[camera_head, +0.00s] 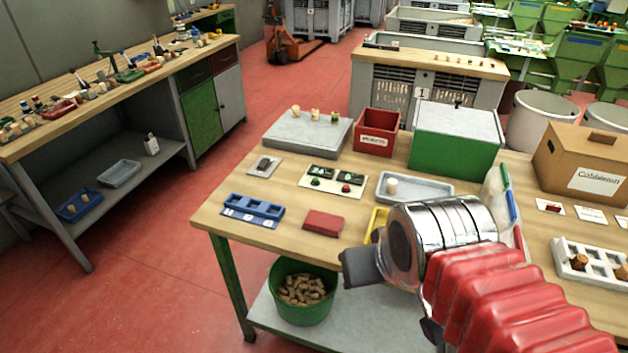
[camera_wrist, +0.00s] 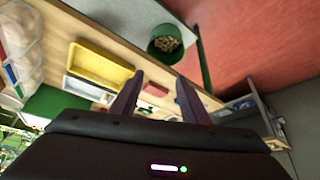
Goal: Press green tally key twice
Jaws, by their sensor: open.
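The tally panel (camera_head: 330,189) is a pale plate on the workbench in the head view, with two dark displays at its back. The green tally key (camera_head: 315,182) is at its front left, and a red key (camera_head: 346,188) is to the right of it. My gripper (camera_wrist: 158,98) is open, with nothing between its fingers in the wrist view. In the head view it is at the bench's front edge, to the right of and nearer than the panel, apart from the keys. The green key cannot be made out in the wrist view.
A red block (camera_head: 323,222), a blue rack (camera_head: 252,210) and a grey tray (camera_head: 414,189) with a cork lie around the panel. A yellow tray (camera_wrist: 98,66) is near my gripper. A red bin (camera_head: 377,132) and a green box (camera_head: 454,138) stand behind.

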